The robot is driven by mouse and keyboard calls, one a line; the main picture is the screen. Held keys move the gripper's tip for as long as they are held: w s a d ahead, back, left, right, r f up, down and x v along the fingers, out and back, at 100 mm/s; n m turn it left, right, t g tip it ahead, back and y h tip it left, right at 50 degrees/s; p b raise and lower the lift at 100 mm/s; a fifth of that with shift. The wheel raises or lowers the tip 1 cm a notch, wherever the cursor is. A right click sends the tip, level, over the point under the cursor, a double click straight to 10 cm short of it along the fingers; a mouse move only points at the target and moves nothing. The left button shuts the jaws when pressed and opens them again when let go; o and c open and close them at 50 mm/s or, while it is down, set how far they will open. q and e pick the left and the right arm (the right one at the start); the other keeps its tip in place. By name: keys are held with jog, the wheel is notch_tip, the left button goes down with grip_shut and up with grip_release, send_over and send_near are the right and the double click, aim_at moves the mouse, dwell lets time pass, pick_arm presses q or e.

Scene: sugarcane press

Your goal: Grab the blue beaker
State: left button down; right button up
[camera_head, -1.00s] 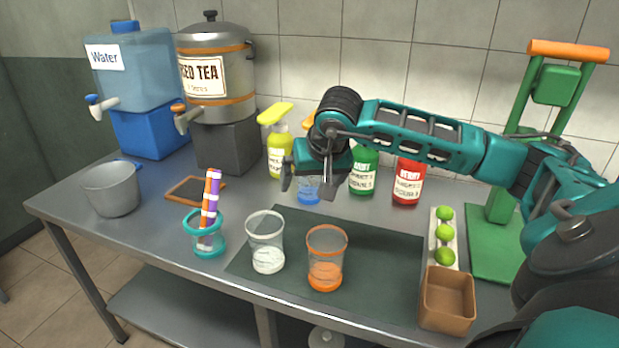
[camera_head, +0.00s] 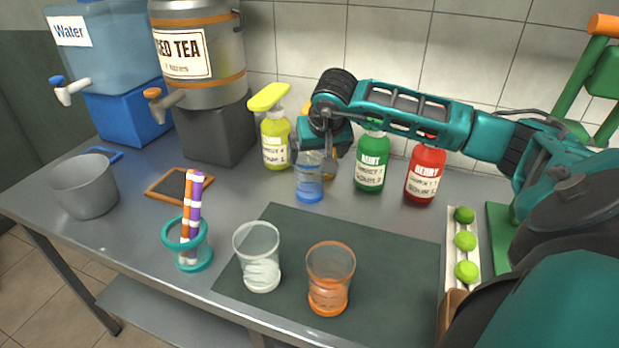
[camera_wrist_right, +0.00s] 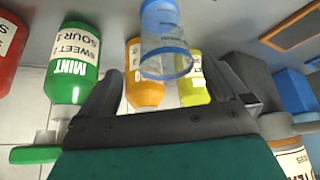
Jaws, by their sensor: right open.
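The blue beaker (camera_head: 309,184), clear with a blue base, stands upright on the metal table near the back, just behind the dark mat. My right gripper (camera_head: 320,155) is open above and against its upper part in the head view, hiding part of its rim. In the right wrist view the blue beaker (camera_wrist_right: 166,42) appears upside down, in line with the gap between my two spread fingers (camera_wrist_right: 168,80). I cannot tell whether either finger touches it. My left gripper is not in view.
Close behind stand a yellow bottle (camera_head: 275,142), a green mint bottle (camera_head: 371,165), a red berry bottle (camera_head: 426,175) and an orange bottle (camera_wrist_right: 143,88). A clear cup (camera_head: 257,262) and an orange cup (camera_head: 329,285) stand on the dark mat (camera_head: 395,258) in front.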

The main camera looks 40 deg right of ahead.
aim_at(310, 166)
jog(key=x, duration=0.8)
jog(key=shift+w+a, duration=0.15)
jog(key=shift+w, duration=0.25)
jog(key=shift+c, duration=0.4)
jog(key=c, duration=1)
jog(key=shift+s+r, duration=0.1)
jog(key=shift+r, duration=0.05)
